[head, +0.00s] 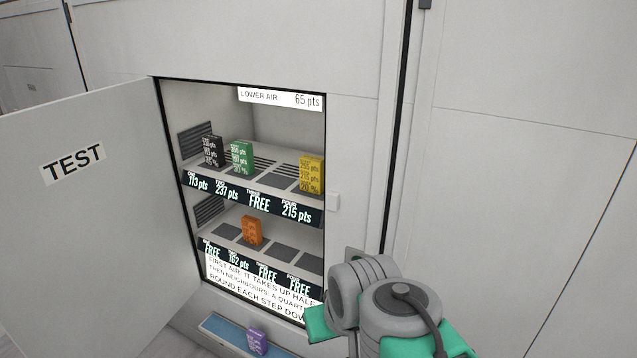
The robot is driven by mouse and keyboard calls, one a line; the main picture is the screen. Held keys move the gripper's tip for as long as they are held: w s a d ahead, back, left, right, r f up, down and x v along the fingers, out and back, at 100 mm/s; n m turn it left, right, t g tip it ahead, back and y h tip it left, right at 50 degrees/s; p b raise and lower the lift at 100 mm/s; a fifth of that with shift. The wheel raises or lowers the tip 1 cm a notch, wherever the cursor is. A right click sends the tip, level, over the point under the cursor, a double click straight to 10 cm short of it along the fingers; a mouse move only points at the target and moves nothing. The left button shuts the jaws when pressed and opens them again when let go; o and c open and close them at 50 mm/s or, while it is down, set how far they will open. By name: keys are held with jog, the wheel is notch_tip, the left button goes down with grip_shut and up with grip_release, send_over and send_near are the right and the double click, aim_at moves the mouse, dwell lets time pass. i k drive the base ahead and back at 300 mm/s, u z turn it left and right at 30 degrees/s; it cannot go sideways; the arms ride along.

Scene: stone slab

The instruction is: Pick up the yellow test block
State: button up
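The yellow test block (312,173) stands upright at the right end of the upper shelf, in the place marked "FOUR" and "215 pts", inside an open wall cabinet. It has printed text on its front. My arm reaches in at the lower right of the head view, outside the cabinet and below and right of the yellow block. My gripper's fingertips are not visible, so whether it is open or shut does not show.
The upper shelf (284,181) also bears a black block (212,151) and a green block (242,157). An orange block (252,230) stands on the lower shelf. A purple block (257,341) sits in a blue tray (222,328) below. The TEST door (90,220) hangs open at left.

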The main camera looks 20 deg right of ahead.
aim_at(312, 167)
jog(key=u, duration=0.85)
jog(key=i, duration=1.2)
jog(key=u, duration=0.35)
